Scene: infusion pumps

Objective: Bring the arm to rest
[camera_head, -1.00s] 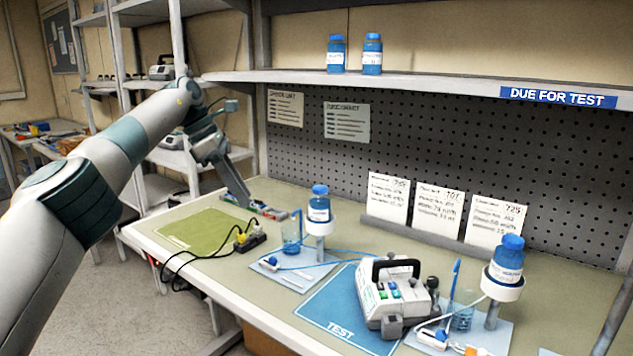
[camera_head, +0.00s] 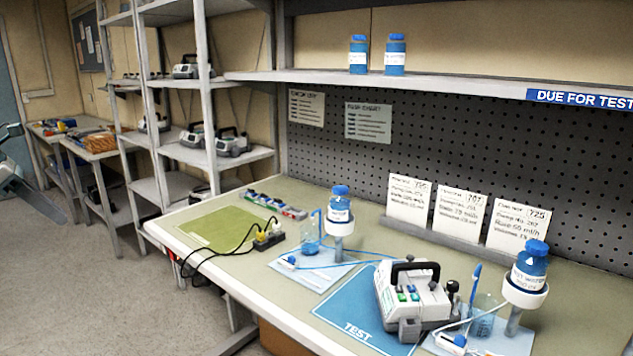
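Part of my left arm shows at the left edge of the head view. My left gripper (camera_head: 36,202) hangs there over the floor, well apart from the bench and touching nothing I can see. It is small and partly cut off, so I cannot tell whether its fingers are open or shut. My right gripper is not in view. An infusion pump (camera_head: 411,298) with a dark handle stands on the blue TEST mat (camera_head: 345,307) on the bench.
Shelves with more pumps (camera_head: 233,143) stand behind. Open floor (camera_head: 110,290) lies at the left.

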